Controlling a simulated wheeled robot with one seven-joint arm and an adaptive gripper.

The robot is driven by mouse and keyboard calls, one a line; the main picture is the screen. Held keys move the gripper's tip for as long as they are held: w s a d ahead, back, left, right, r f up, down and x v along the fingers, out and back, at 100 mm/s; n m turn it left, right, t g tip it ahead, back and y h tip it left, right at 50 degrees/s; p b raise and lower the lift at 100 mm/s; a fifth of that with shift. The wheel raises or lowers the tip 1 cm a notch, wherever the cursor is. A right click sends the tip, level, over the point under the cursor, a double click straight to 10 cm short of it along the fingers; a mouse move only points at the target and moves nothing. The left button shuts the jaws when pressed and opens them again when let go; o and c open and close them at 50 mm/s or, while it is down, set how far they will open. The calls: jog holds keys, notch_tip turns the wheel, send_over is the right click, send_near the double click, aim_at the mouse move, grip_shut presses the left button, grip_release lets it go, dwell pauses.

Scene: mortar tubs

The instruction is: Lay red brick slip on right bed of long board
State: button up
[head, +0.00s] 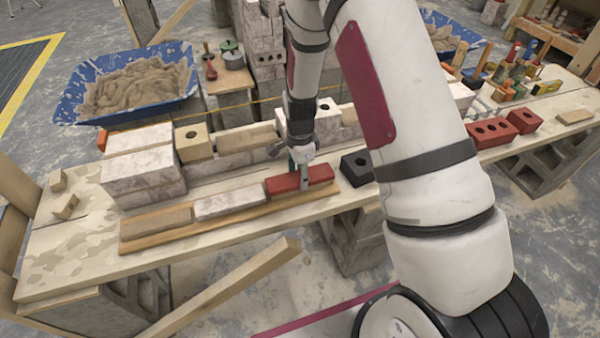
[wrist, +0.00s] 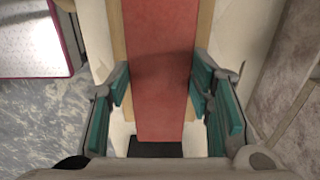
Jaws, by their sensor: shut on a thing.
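The long board (head: 228,223) lies along the front of the plank table. A tan slip (head: 156,222) is on its left part and a whitish slip (head: 231,203) on its middle. The red brick slip (head: 318,174) is over the board's right part, lined up with it. It also shows in the wrist view (wrist: 160,60), with board edges along both sides. My gripper (head: 303,179) is shut on the red slip, with one teal pad at each side (wrist: 161,90). I cannot tell whether the slip's underside touches the board; the right bed is hidden beneath it.
Whitish blocks (head: 143,176) stand behind the board at left. A black block (head: 357,166) is just right of the red slip. Red bricks (head: 491,131) stand farther right. A blue tub (head: 130,85) of mortar is behind the table.

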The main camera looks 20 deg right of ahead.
jog(key=shift+f, duration=0.4)
dwell(0.3)
jog(key=o, duration=1.6)
jog(key=s+r+n+t+p, duration=0.1)
jog(key=s+r+n, duration=0.15)
jog(key=r, duration=0.95)
jog(key=s+r+n+p, duration=0.1)
jog(key=s+r+n, duration=0.15)
jog(key=r, duration=1.05)
jog(key=s+r+n+t+p, duration=0.1)
jog(key=s+r+n+p, duration=0.2)
jog(key=s+r+n, duration=0.3)
jog(key=s+r+n+t+p, duration=0.2)
jog(key=s+r+n, duration=0.5)
jog(key=s+r, duration=0.6)
jog(key=s+p, duration=0.1)
jog(key=s, duration=0.7)
jog(key=shift+d+r, duration=0.15)
jog(key=shift+r, duration=0.1)
